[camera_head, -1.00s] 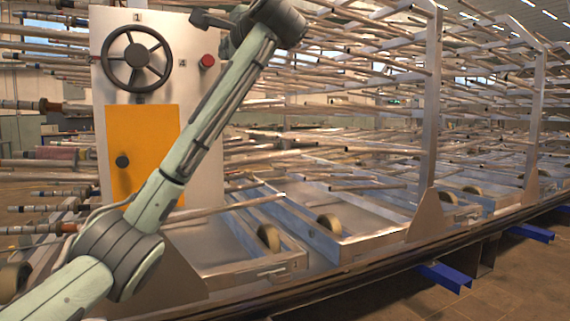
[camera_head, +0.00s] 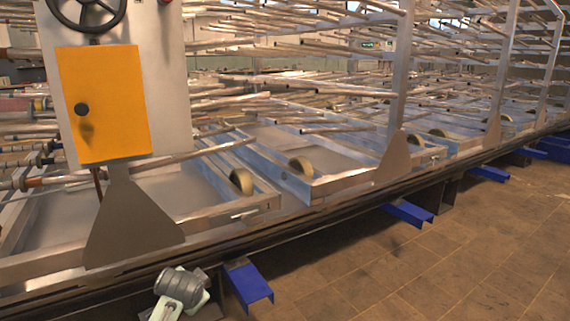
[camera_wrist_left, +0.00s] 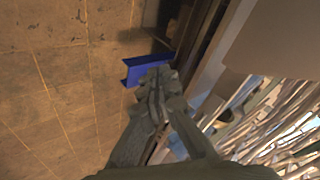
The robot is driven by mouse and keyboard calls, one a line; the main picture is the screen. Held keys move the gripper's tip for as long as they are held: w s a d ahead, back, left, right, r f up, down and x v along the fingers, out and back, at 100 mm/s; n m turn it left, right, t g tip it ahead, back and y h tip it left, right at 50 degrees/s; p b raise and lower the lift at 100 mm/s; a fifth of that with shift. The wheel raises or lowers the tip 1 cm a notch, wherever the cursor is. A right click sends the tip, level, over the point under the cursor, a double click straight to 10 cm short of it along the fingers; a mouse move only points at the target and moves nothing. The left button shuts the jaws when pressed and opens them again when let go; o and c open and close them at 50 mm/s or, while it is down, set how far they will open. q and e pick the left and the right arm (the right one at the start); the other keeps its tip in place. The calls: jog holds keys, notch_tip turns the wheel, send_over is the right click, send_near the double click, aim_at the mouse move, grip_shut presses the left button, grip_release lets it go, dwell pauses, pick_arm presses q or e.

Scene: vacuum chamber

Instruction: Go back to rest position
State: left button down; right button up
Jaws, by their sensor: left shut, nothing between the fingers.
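My left gripper (camera_wrist_left: 157,80) shows in the left wrist view, shut and empty. Beyond its tips are a blue bracket (camera_wrist_left: 145,67) and the brown floor. My left gripper itself cannot be made out there. My right gripper is in neither view.
A grey panel (camera_head: 165,80) with a yellow door (camera_head: 104,102) and a black handwheel (camera_head: 88,8) stands at the left. A long metal frame (camera_head: 330,187) with many rods runs to the right. Blue brackets (camera_head: 408,213) stick out below. The tiled floor (camera_head: 420,275) at the lower right is clear.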

pick_arm(q)
jog(key=s+a+f+n+g, duration=0.1)
jog(key=s+f, duration=0.6)
jog(key=s, duration=0.3)
jog(key=s+a+f+n+g, duration=0.2)
jog(key=s+f, duration=0.4)
jog(key=s, duration=0.5)
jog(key=s+a+f+n+g+h, duration=0.1)
jog(key=s+a+f+n+g, duration=0.1)
jog(key=s+f, duration=0.5)
jog(key=s, duration=0.3)
jog(key=shift+s+f, duration=0.3)
jog(key=shift+s, duration=0.05)
